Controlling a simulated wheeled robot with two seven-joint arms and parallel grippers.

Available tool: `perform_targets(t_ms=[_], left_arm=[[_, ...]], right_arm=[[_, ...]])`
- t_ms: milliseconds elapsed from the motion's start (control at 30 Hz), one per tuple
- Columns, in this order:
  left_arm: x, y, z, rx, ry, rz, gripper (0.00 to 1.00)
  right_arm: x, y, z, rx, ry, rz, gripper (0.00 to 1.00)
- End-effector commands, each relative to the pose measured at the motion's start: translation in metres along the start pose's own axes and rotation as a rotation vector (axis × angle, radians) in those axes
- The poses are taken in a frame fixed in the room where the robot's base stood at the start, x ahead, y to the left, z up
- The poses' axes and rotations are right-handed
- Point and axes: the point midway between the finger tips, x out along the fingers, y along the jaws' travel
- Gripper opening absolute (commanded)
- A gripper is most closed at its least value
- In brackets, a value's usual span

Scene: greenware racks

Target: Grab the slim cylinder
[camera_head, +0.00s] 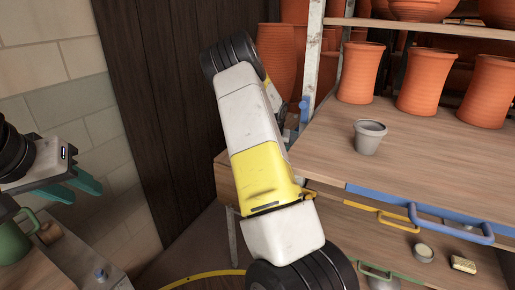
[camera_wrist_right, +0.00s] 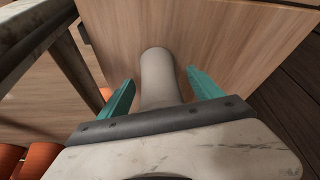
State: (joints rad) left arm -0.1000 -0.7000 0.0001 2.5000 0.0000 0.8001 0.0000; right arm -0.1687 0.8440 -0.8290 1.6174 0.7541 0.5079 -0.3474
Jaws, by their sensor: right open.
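The slim cylinder (camera_wrist_right: 157,68) is plain grey-beige and shows in the right wrist view in front of a wooden surface. My right gripper (camera_wrist_right: 160,84) is open, with one teal finger on each side of the cylinder. A gap shows on both sides, so the fingers do not clasp it. The cylinder's lower part is hidden by the gripper body. In the head view my right arm crosses the middle and I cannot make out the cylinder there. My left gripper (camera_head: 73,187) is open and empty at the left, its teal fingers apart.
A grey cup (camera_head: 369,137) stands on the wooden shelf (camera_head: 330,150) near its front edge. Several orange pots (camera_head: 360,72) stand behind it. A metal rack post (camera_head: 313,50) rises beside my right arm. A green mug (camera_head: 14,243) is at lower left.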

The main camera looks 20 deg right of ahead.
Motion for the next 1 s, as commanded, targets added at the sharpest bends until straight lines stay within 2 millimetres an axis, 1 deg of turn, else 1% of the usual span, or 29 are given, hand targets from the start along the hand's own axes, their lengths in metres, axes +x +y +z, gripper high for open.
perform_targets(t_ms=[33, 133, 333, 367, 400, 467, 500, 567, 600, 700, 900, 1000], left_arm=[[0.0, 0.0, 0.0, 0.0, 0.0, 0.0, 0.36], [0.0, 0.0, 0.0, 0.0, 0.0, 0.0, 0.36], [0.0, 0.0, 0.0, 0.0, 0.0, 0.0, 0.36], [0.0, 0.0, 0.0, 0.0, 0.0, 0.0, 0.36], [0.0, 0.0, 0.0, 0.0, 0.0, 0.0, 0.36], [0.0, 0.0, 0.0, 0.0, 0.0, 0.0, 0.36], [0.0, 0.0, 0.0, 0.0, 0.0, 0.0, 0.36], [0.0, 0.0, 0.0, 0.0, 0.0, 0.0, 0.36], [0.0, 0.0, 0.0, 0.0, 0.0, 0.0, 0.36], [0.0, 0.0, 0.0, 0.0, 0.0, 0.0, 0.36], [0.0, 0.0, 0.0, 0.0, 0.0, 0.0, 0.36], [0.0, 0.0, 0.0, 0.0, 0.0, 0.0, 0.36]], right_arm=[[0.0063, 0.0002, -0.0002, -0.001, 0.0, 0.001, 0.75], [0.012, 0.0002, -0.0007, 0.0, 0.002, 0.0, 0.75], [0.0126, -0.0002, -0.0006, 0.0, 0.002, -0.001, 0.75], [0.0125, -0.0002, -0.0006, 0.0, 0.002, -0.001, 0.73], [0.0125, -0.0002, -0.0006, 0.0, 0.002, -0.001, 0.65], [0.0124, -0.0002, -0.0005, 0.0, 0.001, -0.001, 0.53], [0.0124, -0.0002, -0.0005, 0.0, 0.001, -0.001, 0.45], [0.0123, -0.0003, -0.0005, 0.0, 0.001, -0.001, 0.33], [0.0123, -0.0003, -0.0005, 0.0, 0.001, -0.001, 0.26], [0.0123, -0.0003, -0.0005, 0.0, 0.001, -0.001, 0.07], [0.0115, -0.0003, -0.0011, 0.0, 0.002, -0.002, 0.07], [0.0058, -0.0009, -0.0038, 0.0, 0.004, -0.003, 0.07]])
